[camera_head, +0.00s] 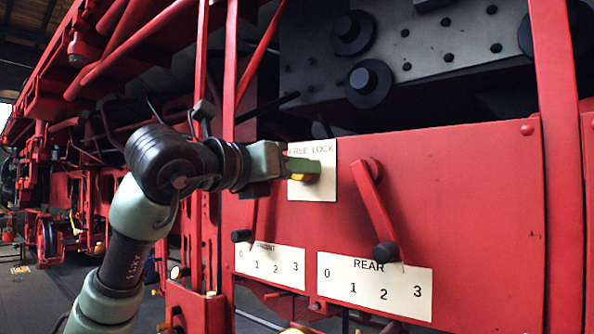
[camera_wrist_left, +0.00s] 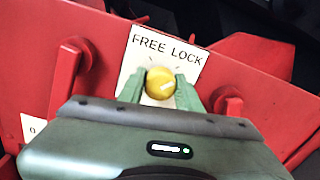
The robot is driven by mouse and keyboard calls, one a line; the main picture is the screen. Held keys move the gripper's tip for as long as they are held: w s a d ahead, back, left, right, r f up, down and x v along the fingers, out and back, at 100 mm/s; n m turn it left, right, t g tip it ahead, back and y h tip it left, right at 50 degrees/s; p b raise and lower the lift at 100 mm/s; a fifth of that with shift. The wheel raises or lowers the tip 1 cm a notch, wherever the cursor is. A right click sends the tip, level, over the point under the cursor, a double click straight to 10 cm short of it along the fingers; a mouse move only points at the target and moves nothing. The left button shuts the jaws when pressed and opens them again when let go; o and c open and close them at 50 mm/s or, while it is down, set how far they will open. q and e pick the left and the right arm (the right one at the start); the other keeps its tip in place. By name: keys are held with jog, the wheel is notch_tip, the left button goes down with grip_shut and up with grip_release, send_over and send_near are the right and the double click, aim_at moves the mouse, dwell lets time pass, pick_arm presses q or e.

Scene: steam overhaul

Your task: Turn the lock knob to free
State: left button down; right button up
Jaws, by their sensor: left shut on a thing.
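The lock knob (camera_wrist_left: 160,83) is round and yellow with a short white mark on its face. It sits on a white plate (camera_wrist_left: 198,56) lettered FREE LOCK, fixed to the red panel. My left gripper (camera_wrist_left: 160,88) is shut on the knob, one green finger on each side. The white mark slants up to the right; I cannot tell which word it points to. In the head view the plate (camera_head: 325,155) shows behind my left gripper (camera_head: 303,170), with a bit of the yellow knob (camera_head: 305,178) below the fingers. My right gripper is not in view.
Below the plate, a red lever with a black end (camera_head: 386,255) hangs over the REAR scale (camera_head: 375,287). Another lever end (camera_head: 241,236) is by the 0 of the left scale (camera_head: 270,265). A red upright (camera_head: 556,120) stands at right.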

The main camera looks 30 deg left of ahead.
pick_arm(q)
jog(key=n+b, duration=0.2)
jog(key=n, duration=0.1)
jog(key=shift+f+n+b, duration=0.2)
jog(key=shift+n+b, duration=0.1)
jog(key=n+b, duration=0.3)
jog(key=n, duration=0.2)
jog(key=shift+n, duration=0.3)
jog(key=n+b, duration=0.2)
jog(key=n, duration=0.2)
jog(key=shift+n, duration=0.3)
jog(key=n+b, duration=0.2)
jog(key=n, duration=0.2)
jog(key=shift+r, duration=0.2)
jog(key=shift+r+n+y, duration=0.1)
jog(key=shift+n+y, duration=0.2)
jog(key=shift+n, duration=0.1)
jog(key=c, duration=1.2)
grip_release()
jog(key=shift+t, duration=0.3)
jog(key=shift+o, duration=1)
jog(key=shift+w, duration=0.1)
